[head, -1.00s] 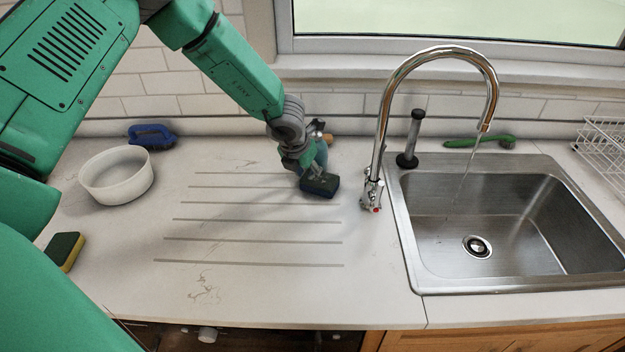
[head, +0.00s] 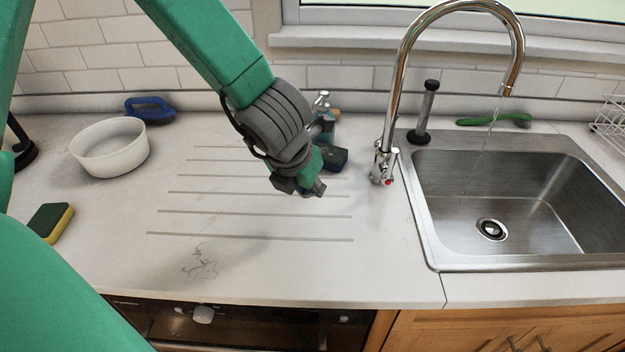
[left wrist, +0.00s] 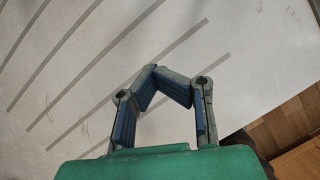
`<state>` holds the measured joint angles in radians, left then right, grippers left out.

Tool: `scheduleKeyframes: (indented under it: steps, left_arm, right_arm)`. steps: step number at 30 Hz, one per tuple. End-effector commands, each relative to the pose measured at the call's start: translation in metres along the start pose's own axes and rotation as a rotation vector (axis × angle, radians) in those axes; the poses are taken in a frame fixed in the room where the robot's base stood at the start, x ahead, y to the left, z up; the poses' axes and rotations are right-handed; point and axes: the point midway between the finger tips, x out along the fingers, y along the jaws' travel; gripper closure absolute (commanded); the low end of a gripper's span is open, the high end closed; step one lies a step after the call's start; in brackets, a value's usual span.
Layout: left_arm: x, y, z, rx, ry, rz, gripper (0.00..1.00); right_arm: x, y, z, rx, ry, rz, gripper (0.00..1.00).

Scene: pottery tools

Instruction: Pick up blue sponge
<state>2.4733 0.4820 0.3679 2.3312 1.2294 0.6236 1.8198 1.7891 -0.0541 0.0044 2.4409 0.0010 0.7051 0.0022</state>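The blue sponge (head: 335,158), dark blue with a dark top, lies on the counter left of the faucet base, partly hidden behind my left gripper. My left gripper (head: 312,190) hangs over the grooved drainboard, in front and left of the sponge in the head view. In the left wrist view, the gripper's fingers (left wrist: 153,72) bend inward and their tips appear to meet, with nothing between them. The sponge does not show in the left wrist view. My right gripper is not in view.
A teal bottle (head: 328,126) stands behind my gripper. The faucet (head: 384,150) and sink (head: 425,225) are at right. A white bowl (head: 110,150), blue brush (head: 149,108) and yellow-green sponge (head: 50,222) are at left. The front drainboard is clear.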

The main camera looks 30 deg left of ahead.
Motion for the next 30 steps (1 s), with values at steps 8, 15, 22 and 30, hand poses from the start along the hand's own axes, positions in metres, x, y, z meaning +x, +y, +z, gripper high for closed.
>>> scheduleKeyframes:
  steps: [8, 15, 22, 30]
  left_arm:
    - [-0.0036, -0.0057, -0.0041, 0.001, -0.002, 0.004, 1.0]
    - [-0.0036, -0.0068, -0.0039, 0.002, -0.001, 0.005, 0.46]
    - [-0.0029, -0.0043, -0.0038, 0.001, -0.001, 0.001, 0.2]
    - [-0.0106, -0.0047, -0.0029, 0.001, -0.004, 0.002, 0.2]
  right_arm:
    - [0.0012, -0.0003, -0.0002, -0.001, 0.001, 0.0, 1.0]
    - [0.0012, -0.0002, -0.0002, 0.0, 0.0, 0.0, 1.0]
    - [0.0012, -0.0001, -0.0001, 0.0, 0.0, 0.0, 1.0]
    - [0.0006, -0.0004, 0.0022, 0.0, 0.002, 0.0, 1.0]
